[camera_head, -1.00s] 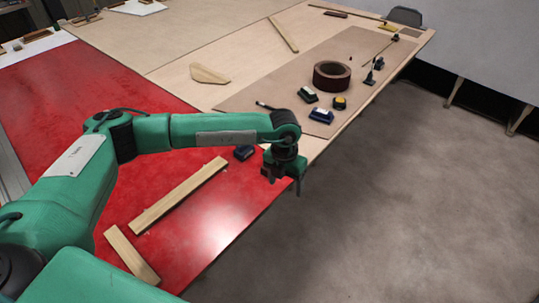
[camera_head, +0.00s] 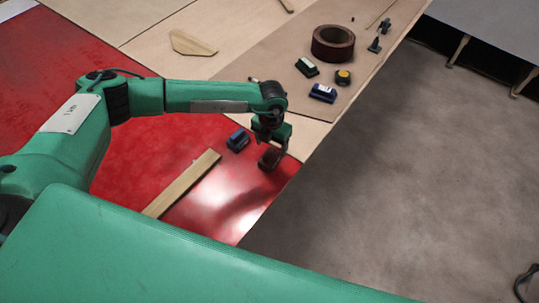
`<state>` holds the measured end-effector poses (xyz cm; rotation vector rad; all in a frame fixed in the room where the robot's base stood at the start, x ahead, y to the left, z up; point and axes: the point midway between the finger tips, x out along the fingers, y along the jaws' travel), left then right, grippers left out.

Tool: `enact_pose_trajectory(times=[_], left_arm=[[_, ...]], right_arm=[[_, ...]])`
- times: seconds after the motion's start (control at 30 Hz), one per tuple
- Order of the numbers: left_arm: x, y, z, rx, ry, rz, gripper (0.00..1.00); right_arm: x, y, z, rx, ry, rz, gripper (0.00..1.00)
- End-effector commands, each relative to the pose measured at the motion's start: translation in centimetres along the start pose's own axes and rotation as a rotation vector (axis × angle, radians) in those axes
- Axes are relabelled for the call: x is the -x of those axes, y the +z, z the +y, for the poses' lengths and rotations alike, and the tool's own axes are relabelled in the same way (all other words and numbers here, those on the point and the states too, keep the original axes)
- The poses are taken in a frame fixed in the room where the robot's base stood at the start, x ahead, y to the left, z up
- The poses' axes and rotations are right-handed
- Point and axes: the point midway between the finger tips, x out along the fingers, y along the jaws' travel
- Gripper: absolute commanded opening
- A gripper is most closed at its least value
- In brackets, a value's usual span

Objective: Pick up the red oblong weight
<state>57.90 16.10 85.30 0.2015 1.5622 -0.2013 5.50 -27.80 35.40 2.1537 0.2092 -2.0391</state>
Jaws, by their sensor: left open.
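A dark red oblong block (camera_head: 270,158), which looks like the red weight, sits on the glossy red panel (camera_head: 160,150) near the table's right edge. My left gripper (camera_head: 271,147) points down right at it, with fingers open and partly covering it. Whether the fingers touch it is too small to tell. A dark blue block (camera_head: 238,140) lies just left of the gripper. My right gripper is not in view.
A wooden strip (camera_head: 185,182) lies on the red panel to the left. Open floor (camera_head: 420,190) lies right.

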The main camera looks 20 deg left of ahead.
Motion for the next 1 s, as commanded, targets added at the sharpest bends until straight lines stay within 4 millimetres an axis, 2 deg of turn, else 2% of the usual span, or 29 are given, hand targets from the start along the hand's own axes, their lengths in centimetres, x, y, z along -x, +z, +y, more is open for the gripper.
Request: enact_pose_trajectory(times=[0.07, 0.2, 0.3, 0.37, 0.57, 0.83, 1.0], left_arm=[[-0.7, 0.0, -0.1, -0.001, 0.0, 0.0, 0.71], [-1.5, -0.1, 0.0, 0.0, 0.0, 0.001, 0.71], [-2.5, -0.4, 0.1, 0.001, 0.0, 0.002, 0.71], [-3.5, -0.6, 0.1, 0.0, 0.001, 0.003, 0.71], [-6.1, -0.6, 0.2, 0.0, 0.0, 0.001, 0.71], [-6.5, -0.5, 0.2, 0.0, 0.0, 0.0, 0.71], [-6.5, -0.5, 0.2, 0.0, 0.0, -0.001, 0.38]], right_arm=[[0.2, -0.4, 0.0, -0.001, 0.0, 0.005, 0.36], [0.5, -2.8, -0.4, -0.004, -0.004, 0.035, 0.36], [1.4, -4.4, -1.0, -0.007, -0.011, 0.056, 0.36], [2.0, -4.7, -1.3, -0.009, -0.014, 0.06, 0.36], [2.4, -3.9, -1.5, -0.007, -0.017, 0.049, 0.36], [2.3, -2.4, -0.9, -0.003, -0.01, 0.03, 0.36], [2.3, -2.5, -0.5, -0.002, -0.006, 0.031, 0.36]])
